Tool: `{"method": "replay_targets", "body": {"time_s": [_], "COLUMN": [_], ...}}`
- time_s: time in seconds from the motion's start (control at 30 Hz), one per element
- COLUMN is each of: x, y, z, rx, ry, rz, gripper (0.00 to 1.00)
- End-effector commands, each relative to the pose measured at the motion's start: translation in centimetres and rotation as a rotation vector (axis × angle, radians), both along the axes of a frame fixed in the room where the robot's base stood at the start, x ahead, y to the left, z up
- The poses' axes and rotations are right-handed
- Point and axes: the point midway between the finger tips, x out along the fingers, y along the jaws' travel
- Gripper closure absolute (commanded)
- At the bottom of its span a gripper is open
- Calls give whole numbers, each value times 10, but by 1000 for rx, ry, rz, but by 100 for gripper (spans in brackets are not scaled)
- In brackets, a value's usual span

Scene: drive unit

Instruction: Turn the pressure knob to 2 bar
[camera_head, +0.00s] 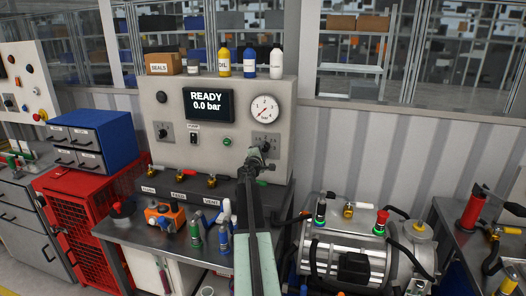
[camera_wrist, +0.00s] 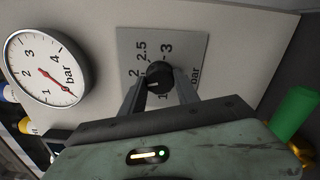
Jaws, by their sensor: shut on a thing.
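The black pressure knob (camera_wrist: 158,75) sits on a grey scale plate (camera_wrist: 190,45) marked 1, 2, 2.5, 3 and bar, which appears turned sideways in the wrist view. My gripper (camera_wrist: 159,84) has one finger on each side of the knob and is shut on it. A small light mark on the knob seems to face near the 1, but the fingers are close and it is hard to read. In the head view my gripper (camera_head: 258,157) covers most of the knob at the panel's right. The display (camera_head: 208,104) reads READY, 0.0 bar.
A round gauge (camera_head: 264,109) with a red needle sits above the knob. A pump switch (camera_head: 193,138) and a green button (camera_head: 227,142) are to the left. Valves with colored handles (camera_head: 211,180) line the ledge below. Bottles (camera_head: 250,61) stand on top.

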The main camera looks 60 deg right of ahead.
Motion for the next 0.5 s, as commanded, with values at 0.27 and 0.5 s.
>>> {"method": "replay_targets", "body": {"time_s": [0.27,0.5], "x": [0,0], "y": [0,0], "z": [0,0], "rx": [53,78], "ry": [-167,-245], "rz": [1,1], "gripper": [100,100]}}
